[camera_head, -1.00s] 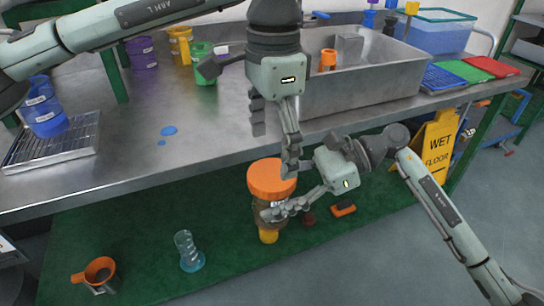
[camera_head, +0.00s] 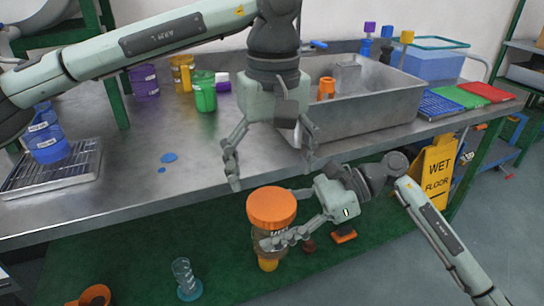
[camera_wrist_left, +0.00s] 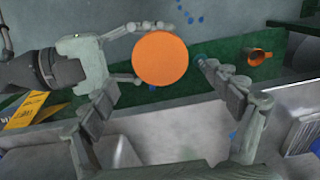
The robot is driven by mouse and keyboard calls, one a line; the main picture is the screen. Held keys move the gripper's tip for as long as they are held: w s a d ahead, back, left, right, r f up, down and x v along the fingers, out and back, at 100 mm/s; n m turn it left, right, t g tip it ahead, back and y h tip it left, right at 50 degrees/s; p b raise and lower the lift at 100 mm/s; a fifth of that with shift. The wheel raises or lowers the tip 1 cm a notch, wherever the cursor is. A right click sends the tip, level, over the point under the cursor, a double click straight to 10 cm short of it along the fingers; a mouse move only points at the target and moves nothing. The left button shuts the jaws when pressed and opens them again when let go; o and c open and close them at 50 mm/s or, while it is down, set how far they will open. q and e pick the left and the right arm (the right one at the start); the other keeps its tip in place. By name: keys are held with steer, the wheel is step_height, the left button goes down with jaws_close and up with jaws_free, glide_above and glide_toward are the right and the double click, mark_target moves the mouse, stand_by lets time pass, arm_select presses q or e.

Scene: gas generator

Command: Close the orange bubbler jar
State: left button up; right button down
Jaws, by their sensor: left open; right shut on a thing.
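The bubbler jar (camera_head: 268,243) has a wide orange lid (camera_head: 271,206) on top and stands upright in front of the bench. My right gripper (camera_head: 275,238) is shut around the jar's body, below the lid. My left gripper (camera_head: 270,176) is open, fingers pointing down, above the lid and apart from it. In the left wrist view the orange lid (camera_wrist_left: 160,58) shows from above as a round disc, beyond and between the open left fingers (camera_wrist_left: 150,90). Whether the lid is fully seated cannot be told.
The steel bench edge (camera_head: 150,205) runs just behind the jar. A sink basin (camera_head: 370,105) is at the back right. On the lower green surface are a clear cylinder (camera_head: 184,274), an orange beaker (camera_head: 95,296) and a small orange-and-black item (camera_head: 344,235).

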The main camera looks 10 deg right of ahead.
arm_select(q)
steer(key=n, duration=0.5)
steer(key=shift+r, duration=0.15)
steer(key=n, duration=0.8)
steer(key=shift+r, duration=0.2)
steer(key=n, duration=0.2)
steer(key=shift+n, duration=0.3)
steer(key=n, duration=0.5)
steer(key=shift+r, duration=0.2)
steer(key=n, duration=0.2)
steer(key=shift+n, duration=0.3)
steer(key=n, duration=0.5)
steer(key=shift+r, duration=0.15)
steer(key=n, duration=0.2)
steer(key=shift+r+n, duration=0.1)
steer(key=shift+n, duration=0.2)
steer(key=n, duration=0.4)
steer(key=shift+r+n, duration=0.1)
steer(key=shift+n, duration=0.3)
steer(key=n, duration=0.4)
steer(key=shift+r+n, duration=0.15)
steer(key=shift+n, duration=0.25)
steer(key=n, duration=0.4)
steer(key=shift+r+n, duration=0.1)
steer(key=shift+n, duration=0.3)
